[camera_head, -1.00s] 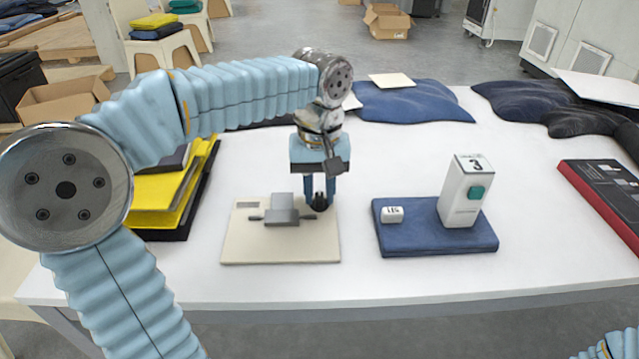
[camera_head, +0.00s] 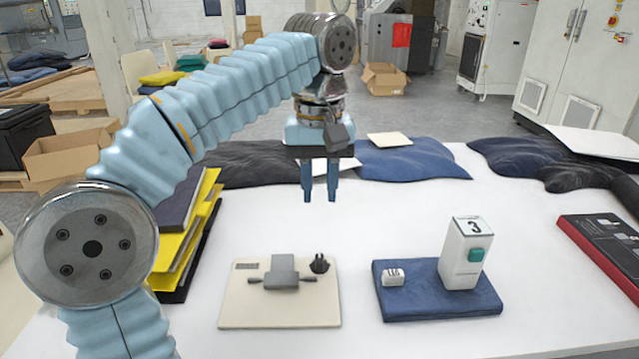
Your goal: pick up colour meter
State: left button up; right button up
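The colour meter is probably the white upright box (camera_head: 466,250) with a teal button and a "3" on top. It stands on a folded blue cloth (camera_head: 430,303) at the right of the table. A small white block (camera_head: 392,278) with dark marks lies on the same cloth. My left gripper (camera_head: 320,197) hangs above the table, left of the box and apart from it, pointing down. Its two fingers are apart with nothing between them. My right gripper is out of view.
A cream board (camera_head: 240,312) with a grey clamp-like part (camera_head: 282,272) and a small black knob (camera_head: 319,263) lies below the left gripper. Yellow and dark folders (camera_head: 193,244) are stacked at left. A red-black box (camera_head: 606,245) lies at right. Dark and blue cloths lie behind.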

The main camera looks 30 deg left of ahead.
aim_at(465, 234)
jog(key=k+l, duration=0.8)
jog(key=k, duration=0.05)
